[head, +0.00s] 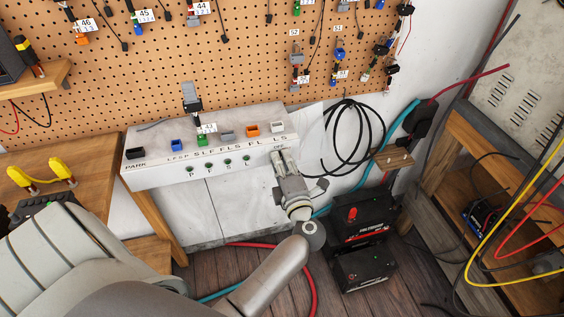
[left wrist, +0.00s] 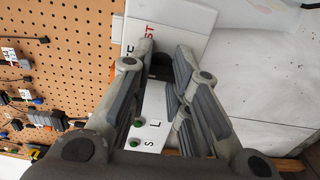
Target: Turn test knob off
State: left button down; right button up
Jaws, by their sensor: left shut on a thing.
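The white test panel (head: 212,168) is a sloped box against the pegboard, with coloured sockets on top and green lights on its front. My left gripper (head: 282,158) is at the right end of the panel's front face. The left wrist view shows the dark test knob (left wrist: 162,68) between its fingertips, beside red lettering that ends in "ST". The gripper is shut on this knob. The fingers hide most of the knob, and its pointing direction cannot be told. In the head view the gripper covers the knob. My right gripper is not in view.
The pegboard (head: 150,85) with hanging tagged connectors is behind the panel. A black cable coil (head: 345,140) hangs to the right. A black and red power unit (head: 360,222) stands on the floor. Wooden benches flank the space, with loose cables at the right.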

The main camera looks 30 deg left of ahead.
pick_arm(q)
jog(key=shift+f, duration=0.1)
jog(key=c, duration=1.2)
grip_release()
